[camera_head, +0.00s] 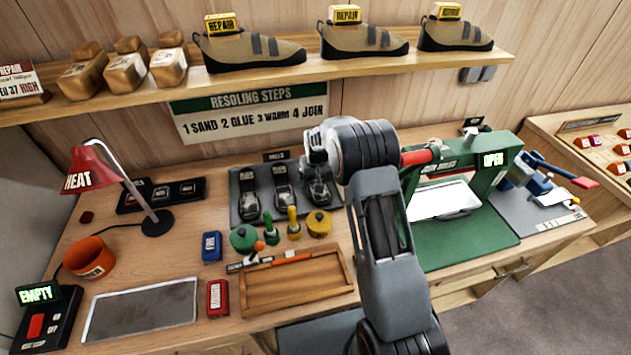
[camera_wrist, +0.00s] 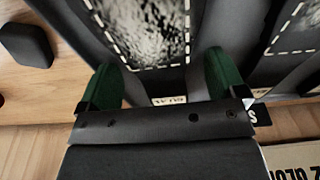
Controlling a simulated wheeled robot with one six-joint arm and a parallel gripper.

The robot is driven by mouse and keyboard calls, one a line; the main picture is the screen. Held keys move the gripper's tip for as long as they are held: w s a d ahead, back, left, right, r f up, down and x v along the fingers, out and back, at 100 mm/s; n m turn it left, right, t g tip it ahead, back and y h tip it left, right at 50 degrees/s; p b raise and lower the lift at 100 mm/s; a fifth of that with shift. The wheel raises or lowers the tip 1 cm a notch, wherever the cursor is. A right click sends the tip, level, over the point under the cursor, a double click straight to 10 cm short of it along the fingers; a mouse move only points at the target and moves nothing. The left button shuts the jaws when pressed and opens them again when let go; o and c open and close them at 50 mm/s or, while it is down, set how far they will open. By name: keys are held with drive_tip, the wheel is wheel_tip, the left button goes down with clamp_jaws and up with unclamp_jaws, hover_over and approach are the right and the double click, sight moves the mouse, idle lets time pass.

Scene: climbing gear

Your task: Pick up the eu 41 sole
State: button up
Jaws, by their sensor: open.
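My gripper (camera_wrist: 163,80) is open in the wrist view, its two green fingertips apart with nothing between them. In the head view it hangs over the back right of the dark sole tray (camera_head: 236,212), and its fingertips are hard to make out. The tray holds dark soles in a row: a left sole (camera_head: 249,201), a middle sole (camera_head: 285,194) and a right sole (camera_head: 318,190), close below my gripper. Their size labels are too small to read. In the wrist view a dashed outline frames a speckled grey patch (camera_wrist: 150,25) beyond the fingertips; a label there is partly hidden.
Green and yellow pots with small bottles stand in front of the tray. A wooden tray (camera_head: 345,262) lies nearer. A green press (camera_head: 490,150) stands to the right, a red lamp (camera_head: 90,165) to the left. A shelf (camera_head: 270,75) with shoes runs above.

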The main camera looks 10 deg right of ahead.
drive_tip(key=c, duration=1.1)
drive_tip(key=shift+r, duration=0.1)
